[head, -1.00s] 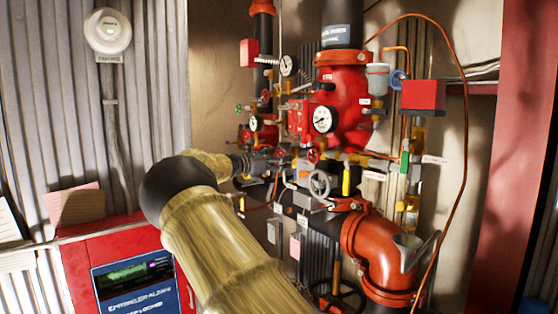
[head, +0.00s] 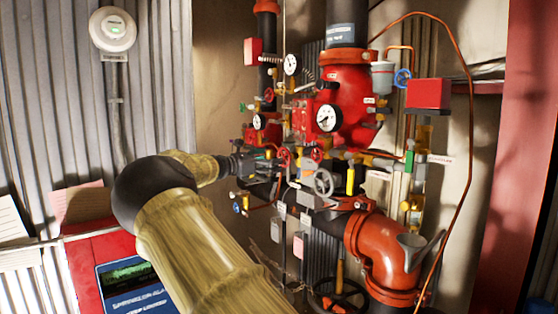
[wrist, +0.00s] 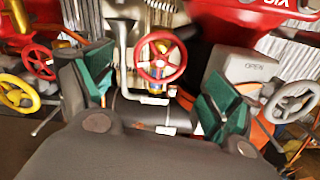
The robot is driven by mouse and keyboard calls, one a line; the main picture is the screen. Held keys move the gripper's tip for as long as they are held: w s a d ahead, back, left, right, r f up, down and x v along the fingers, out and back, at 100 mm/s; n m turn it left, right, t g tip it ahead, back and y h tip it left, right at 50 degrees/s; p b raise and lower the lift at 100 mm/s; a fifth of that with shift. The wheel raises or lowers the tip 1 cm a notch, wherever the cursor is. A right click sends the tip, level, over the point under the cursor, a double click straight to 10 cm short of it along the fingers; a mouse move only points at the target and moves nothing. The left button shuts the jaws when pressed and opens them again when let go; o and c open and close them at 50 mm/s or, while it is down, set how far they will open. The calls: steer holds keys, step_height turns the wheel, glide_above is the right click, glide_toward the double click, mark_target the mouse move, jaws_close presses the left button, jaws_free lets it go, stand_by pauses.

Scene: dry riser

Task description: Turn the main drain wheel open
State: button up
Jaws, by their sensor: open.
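My gripper (head: 272,172) is open, its dark fingers reaching toward the valve cluster. In the wrist view its two fingers with teal pads (wrist: 160,92) stand wide apart. A red handwheel (wrist: 160,58) shows in the gap between them, beyond the tips, with no visible contact. In the head view a grey handwheel (head: 323,182) and a small red handwheel (head: 283,156) are right of the gripper. No readable label tells which is the main drain wheel.
Yellow (wrist: 17,92) and red (wrist: 38,62) handwheels lie left of the fingers. An orange elbow pipe (head: 375,245) and a dark lower wheel (head: 340,295) are below right. Gauges (head: 328,118) and red valve bodies crowd above. A red panel box (head: 100,265) stands left.

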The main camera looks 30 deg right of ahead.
steer(key=a, duration=0.6)
steer(key=shift+s, duration=0.25)
